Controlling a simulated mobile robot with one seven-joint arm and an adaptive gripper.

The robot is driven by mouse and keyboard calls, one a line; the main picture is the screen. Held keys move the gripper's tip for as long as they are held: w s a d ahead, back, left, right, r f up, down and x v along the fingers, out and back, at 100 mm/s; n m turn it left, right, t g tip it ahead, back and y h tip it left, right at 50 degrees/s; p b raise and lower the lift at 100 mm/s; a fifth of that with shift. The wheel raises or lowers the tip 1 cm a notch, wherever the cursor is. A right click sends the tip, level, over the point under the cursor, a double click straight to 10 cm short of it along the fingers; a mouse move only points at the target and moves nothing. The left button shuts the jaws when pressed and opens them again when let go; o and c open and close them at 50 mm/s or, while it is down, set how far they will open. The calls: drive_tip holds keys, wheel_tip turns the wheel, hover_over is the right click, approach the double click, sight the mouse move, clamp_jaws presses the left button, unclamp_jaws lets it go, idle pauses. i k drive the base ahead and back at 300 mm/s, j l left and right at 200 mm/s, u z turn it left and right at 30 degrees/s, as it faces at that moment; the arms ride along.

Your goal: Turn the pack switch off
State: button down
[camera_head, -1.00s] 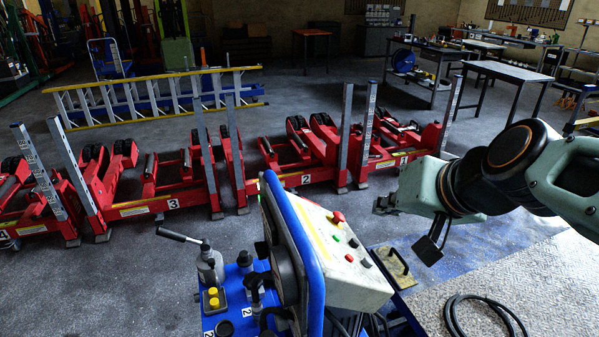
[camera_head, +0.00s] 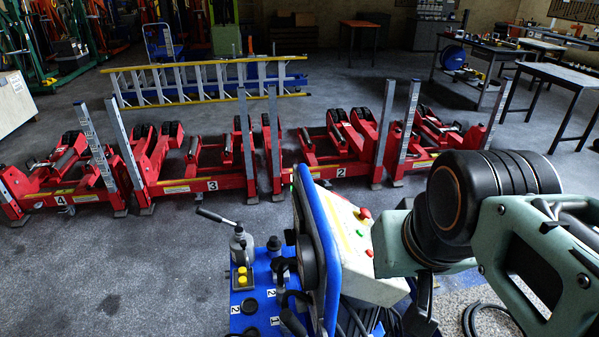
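The white control box (camera_head: 352,272) stands on the blue unit, its sloped face turned toward my arm. On it I see a red mushroom knob (camera_head: 365,213), a green button (camera_head: 360,233) and a small red button (camera_head: 369,253). I cannot tell which control, if any of these, is the pack switch. My gripper (camera_head: 384,246), with a pale green body, is at the right edge of this face, close to the buttons. It covers part of the face. Its fingertips are not clearly visible, and whether it touches the box cannot be told.
A blue plate (camera_head: 262,308) with a lever pump and yellow caps lies left of the box. Red jacks (camera_head: 215,160) and a yellow ladder (camera_head: 205,82) stand behind.

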sight(290, 235)
drive_tip(key=k, duration=0.2)
drive_tip(key=k+l+z, duration=0.1)
drive_tip(key=k+z, duration=0.4)
drive_tip(key=j+z, duration=0.2)
drive_tip(key=z, duration=0.15)
drive_tip(key=j+z, duration=0.2)
drive_tip(key=z, duration=0.15)
drive_tip(key=k+j, duration=0.1)
drive_tip(key=j, duration=1.9)
drive_tip(key=k, duration=0.4)
